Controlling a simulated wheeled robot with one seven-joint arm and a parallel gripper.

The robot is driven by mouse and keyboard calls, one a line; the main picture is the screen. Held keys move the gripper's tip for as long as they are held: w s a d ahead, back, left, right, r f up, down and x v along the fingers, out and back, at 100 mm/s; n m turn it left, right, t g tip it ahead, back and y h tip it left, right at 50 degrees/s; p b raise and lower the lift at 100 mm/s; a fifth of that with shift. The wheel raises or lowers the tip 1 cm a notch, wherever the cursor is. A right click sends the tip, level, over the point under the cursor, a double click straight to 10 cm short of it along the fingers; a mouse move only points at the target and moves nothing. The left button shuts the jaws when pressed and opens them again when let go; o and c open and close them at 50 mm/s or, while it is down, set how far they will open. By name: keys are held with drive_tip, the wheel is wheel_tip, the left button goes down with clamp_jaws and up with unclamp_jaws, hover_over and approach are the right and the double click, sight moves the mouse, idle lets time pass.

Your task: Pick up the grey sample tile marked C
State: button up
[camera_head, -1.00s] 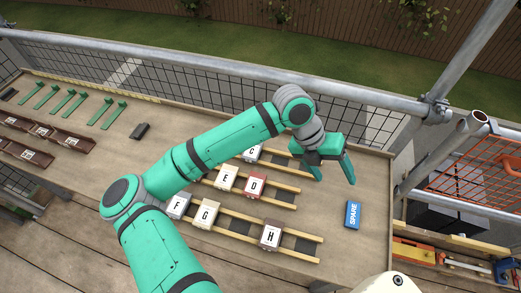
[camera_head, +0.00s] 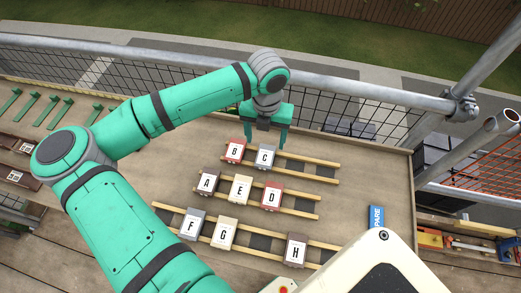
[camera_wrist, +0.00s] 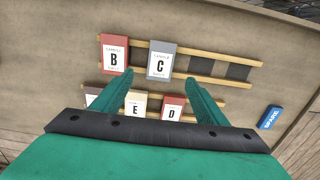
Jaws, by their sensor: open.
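The grey sample tile marked C (camera_head: 265,156) rests on the back pair of wooden rails, just right of the red tile marked B (camera_head: 234,151). In the wrist view tile C (camera_wrist: 160,62) lies beyond the fingertips, between their lines, with tile B (camera_wrist: 114,55) to its left. My gripper (camera_head: 265,141) hangs over the back row near tile C, pointing down. Its two green fingers (camera_wrist: 157,82) are spread apart with nothing between them. The gripper appears above the tile and not touching it.
Tiles A (camera_head: 207,182), E (camera_head: 240,190) and D (camera_head: 271,196) sit on the middle rails. Tiles F (camera_head: 191,226), G (camera_head: 224,233) and H (camera_head: 296,249) sit on the front rails. A blue SPARE block (camera_head: 376,218) lies at the right. A mesh fence and metal rail (camera_head: 350,92) run behind the bench.

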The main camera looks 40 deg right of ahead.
sight(265, 156)
drive_tip(key=f, duration=0.9)
drive_tip(key=shift+w+d+f, duration=0.15)
drive_tip(key=shift+d+f, duration=0.05)
drive_tip(key=shift+f, duration=0.15)
drive_tip(key=c, duration=1.2)
